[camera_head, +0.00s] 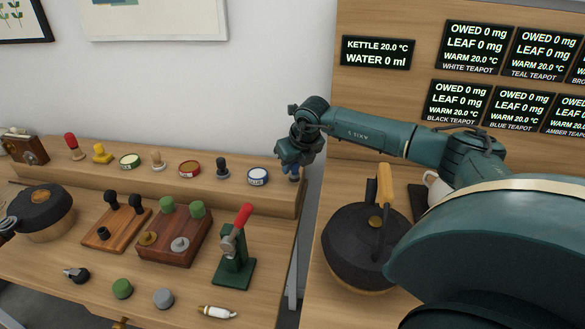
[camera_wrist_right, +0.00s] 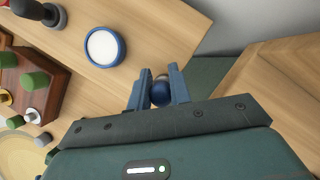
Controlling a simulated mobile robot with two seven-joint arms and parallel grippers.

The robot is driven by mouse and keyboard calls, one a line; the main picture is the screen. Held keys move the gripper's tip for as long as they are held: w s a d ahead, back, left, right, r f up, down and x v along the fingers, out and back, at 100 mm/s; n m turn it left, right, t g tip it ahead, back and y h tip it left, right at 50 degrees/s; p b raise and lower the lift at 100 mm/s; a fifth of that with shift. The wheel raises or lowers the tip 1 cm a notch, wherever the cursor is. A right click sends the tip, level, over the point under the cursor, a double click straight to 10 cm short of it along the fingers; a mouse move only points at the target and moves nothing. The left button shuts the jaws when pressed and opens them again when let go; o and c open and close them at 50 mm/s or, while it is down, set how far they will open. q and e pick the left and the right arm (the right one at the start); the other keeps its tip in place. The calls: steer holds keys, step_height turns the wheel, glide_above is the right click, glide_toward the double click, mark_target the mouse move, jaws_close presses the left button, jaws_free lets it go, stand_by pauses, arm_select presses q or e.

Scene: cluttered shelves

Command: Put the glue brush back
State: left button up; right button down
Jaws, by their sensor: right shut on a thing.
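My right gripper (camera_head: 293,168) is at the right end of the raised wooden ledge, just right of the blue-rimmed tin (camera_head: 258,176). In the wrist view, its blue fingers (camera_wrist_right: 160,90) are shut on a small dark blue rounded piece (camera_wrist_right: 160,92) with a paler top. Most of that piece is hidden, and I cannot tell whether it is the glue brush. A small white piece with a brass-coloured tip (camera_head: 217,312) lies on the lower bench near the front.
The ledge (camera_head: 225,192) holds several knobbed pieces and tins. Below it stand a dark round pot (camera_head: 42,212), wooden blocks (camera_head: 172,232) and a green red-handled press (camera_head: 236,250). A black kettle (camera_head: 360,248) stands right, across a gap between benches.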

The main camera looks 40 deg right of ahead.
steer(key=shift+f, duration=0.7)
steer(key=shift+f, duration=0.15)
steer(key=c, duration=1.3)
jaws_free()
steer(key=v, duration=1.2)
